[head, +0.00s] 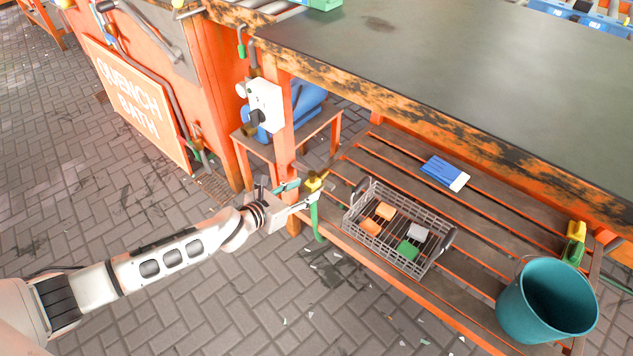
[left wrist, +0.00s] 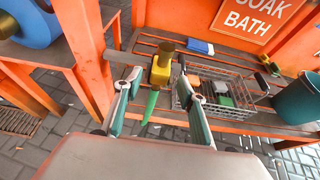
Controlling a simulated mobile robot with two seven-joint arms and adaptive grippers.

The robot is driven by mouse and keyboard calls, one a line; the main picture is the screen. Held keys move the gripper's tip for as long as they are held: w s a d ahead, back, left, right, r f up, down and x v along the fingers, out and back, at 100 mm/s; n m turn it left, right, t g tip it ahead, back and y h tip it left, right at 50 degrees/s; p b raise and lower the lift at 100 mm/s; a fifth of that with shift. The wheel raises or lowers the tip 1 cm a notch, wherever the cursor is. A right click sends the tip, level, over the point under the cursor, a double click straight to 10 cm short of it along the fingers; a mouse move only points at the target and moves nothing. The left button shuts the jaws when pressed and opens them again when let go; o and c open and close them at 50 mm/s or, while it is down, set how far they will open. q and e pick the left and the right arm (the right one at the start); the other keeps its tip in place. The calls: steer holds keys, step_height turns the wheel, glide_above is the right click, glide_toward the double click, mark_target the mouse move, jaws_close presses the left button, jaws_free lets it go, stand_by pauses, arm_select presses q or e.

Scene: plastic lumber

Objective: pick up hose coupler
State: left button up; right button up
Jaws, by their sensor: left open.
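The hose coupler (head: 315,182) is a yellow fitting with a brassy end. It is at the left end of the slatted lower shelf, with a green hose hanging down below it. In the left wrist view the coupler (left wrist: 160,70) appears ahead, between the two fingertips. My left gripper (head: 302,192) is open, with its teal-padded fingers to either side of the coupler. In the left wrist view the open gripper (left wrist: 162,84) shows no clear contact with it. My right gripper is out of view.
A grey wire basket (head: 348,220) holding several coloured blocks stands right of the coupler. An orange table leg (head: 284,130) is close behind the gripper. The dark tabletop (head: 460,70) overhangs the shelf. A teal bucket (head: 520,310) and blue-white packet (head: 443,173) are farther right.

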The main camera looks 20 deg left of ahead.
arm_select(q)
steer(key=shift+w, duration=0.2)
jaws_close()
steer(key=shift+r, duration=0.1)
